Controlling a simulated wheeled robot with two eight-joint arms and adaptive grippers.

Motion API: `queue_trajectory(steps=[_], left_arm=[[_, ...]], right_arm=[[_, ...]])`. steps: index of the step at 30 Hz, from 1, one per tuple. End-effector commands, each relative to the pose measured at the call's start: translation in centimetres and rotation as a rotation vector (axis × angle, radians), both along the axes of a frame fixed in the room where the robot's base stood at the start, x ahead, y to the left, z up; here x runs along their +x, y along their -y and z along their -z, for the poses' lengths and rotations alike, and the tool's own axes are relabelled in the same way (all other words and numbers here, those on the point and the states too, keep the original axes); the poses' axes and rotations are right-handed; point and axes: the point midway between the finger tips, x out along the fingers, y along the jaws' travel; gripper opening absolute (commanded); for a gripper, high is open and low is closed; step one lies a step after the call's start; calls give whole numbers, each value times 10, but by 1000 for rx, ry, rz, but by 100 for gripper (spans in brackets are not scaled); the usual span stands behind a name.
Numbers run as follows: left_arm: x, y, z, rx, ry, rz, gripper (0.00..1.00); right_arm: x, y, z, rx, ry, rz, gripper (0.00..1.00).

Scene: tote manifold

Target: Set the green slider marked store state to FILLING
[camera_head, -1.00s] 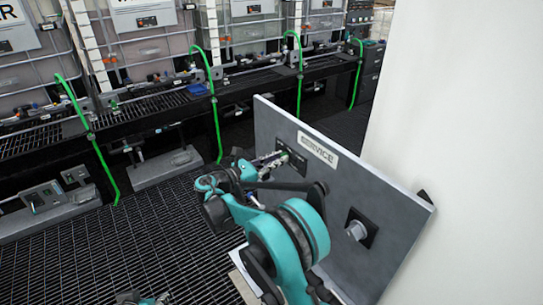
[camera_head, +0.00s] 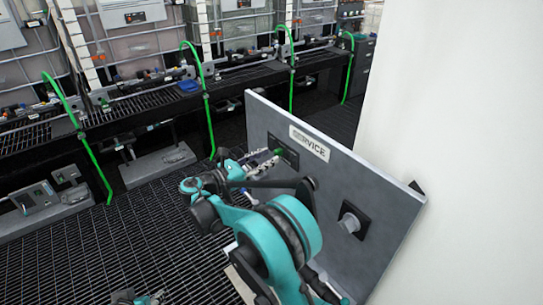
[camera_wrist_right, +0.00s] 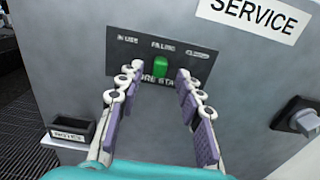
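The green slider (camera_wrist_right: 160,67) sits in a dark plate (camera_wrist_right: 126,52) on the grey service panel. In the right wrist view it stands directly under the middle label, FILLING, between IN USE on the left and a blurred label on the right. The STORE STATE lettering below is partly hidden. The slider also shows small in the head view (camera_head: 278,152). My right gripper (camera_wrist_right: 158,75) is open, its fingers apart on either side of the slider, with clear space between them and it. My left gripper (camera_head: 138,298) barely shows at the bottom edge of the head view.
A SERVICE sign (camera_wrist_right: 255,16) is above the plate. A grey knob (camera_wrist_right: 304,122) is on the panel's right, and a small dark box (camera_wrist_right: 71,133) at lower left. A white wall (camera_head: 470,150) closes off the right. Racks with green hoses (camera_head: 205,100) stand behind.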

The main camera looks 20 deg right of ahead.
Motion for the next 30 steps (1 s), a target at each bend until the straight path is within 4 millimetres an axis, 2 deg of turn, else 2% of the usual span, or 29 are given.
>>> queue_trajectory(steps=[1, 6, 12, 18, 30], left_arm=[[0, 0, 0, 0, 0, 0, 40], [0, 0, 0, 0, 0, 0, 40], [0, 0, 0, 0, 0, 0, 40], [0, 0, 0, 0, 0, 0, 40], [0, 0, 0, 0, 0, 0, 40]], right_arm=[[-3, -12, 0, 0, 0, -5, 36], [-16, -48, 0, 0, 0, -5, 36], [-28, -78, 0, 0, 0, -2, 36], [-32, -88, 0, 0, 0, 0, 36], [-32, -88, 0, 0, 0, 0, 36]])
